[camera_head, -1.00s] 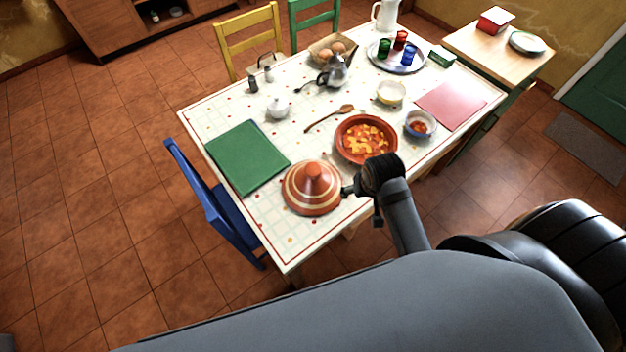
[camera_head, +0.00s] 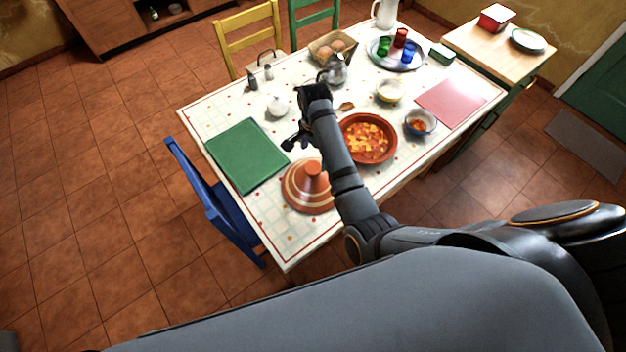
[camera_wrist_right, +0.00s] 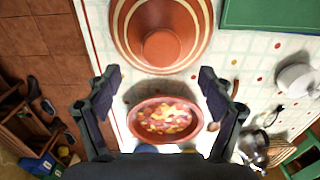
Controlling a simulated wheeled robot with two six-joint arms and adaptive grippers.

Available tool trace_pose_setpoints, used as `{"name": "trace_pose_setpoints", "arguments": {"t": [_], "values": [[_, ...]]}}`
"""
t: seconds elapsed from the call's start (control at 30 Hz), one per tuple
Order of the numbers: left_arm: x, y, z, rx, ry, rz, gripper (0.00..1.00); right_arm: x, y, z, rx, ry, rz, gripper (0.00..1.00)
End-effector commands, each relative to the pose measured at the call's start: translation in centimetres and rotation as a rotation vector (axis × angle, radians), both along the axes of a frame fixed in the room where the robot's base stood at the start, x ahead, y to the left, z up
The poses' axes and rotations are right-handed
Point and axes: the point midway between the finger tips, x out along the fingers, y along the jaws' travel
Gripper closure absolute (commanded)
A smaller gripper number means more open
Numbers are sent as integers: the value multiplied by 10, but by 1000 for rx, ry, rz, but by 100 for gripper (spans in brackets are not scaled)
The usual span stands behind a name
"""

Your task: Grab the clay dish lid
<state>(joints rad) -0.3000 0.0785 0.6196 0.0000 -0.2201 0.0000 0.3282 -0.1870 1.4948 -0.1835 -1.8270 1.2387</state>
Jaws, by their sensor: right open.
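The clay dish lid (camera_head: 302,196) is a terracotta cone with cream bands and a knob on top. It stands on the table near its front edge, beside the clay dish (camera_head: 376,160) of stew; my right forearm hides part of its right side. My right gripper (camera_head: 297,141) is open and empty, above the table behind the lid in the head view. In the right wrist view, the lid (camera_wrist_right: 160,50) lies ahead of the open fingers (camera_wrist_right: 160,84), its knob pointing towards the camera, apart from both fingertips. My left gripper is not in view.
A green placemat (camera_head: 245,157) lies left of the lid, and a blue chair (camera_head: 215,205) stands at the table's left side. A small white pot (camera_head: 279,107), a silver teapot (camera_head: 334,70) and a blue bowl (camera_head: 419,123) stand farther back.

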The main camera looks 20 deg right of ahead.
Motion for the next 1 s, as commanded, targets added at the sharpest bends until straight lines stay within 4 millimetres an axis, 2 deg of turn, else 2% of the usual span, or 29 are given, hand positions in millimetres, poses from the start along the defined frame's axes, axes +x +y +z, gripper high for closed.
{"name": "trace_pose_setpoints", "arguments": {"t": [0.13, 0.37, 0.5, 0.63, 0.9, 1.0], "values": [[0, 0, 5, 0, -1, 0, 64, 0, 0, -20, 1, 0, 2, 19], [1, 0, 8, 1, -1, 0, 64, 0, 1, -30, 1, -1, 2, 19], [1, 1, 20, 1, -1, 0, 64, -1, 4, -52, 0, 2, 2, 19], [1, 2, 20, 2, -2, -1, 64, -1, 4, -73, -1, 0, 2, 19], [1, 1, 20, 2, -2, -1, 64, 0, 4, -79, 1, -3, 1, 19], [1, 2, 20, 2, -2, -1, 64, -1, 4, -79, 1, -3, 1, 32]]}}
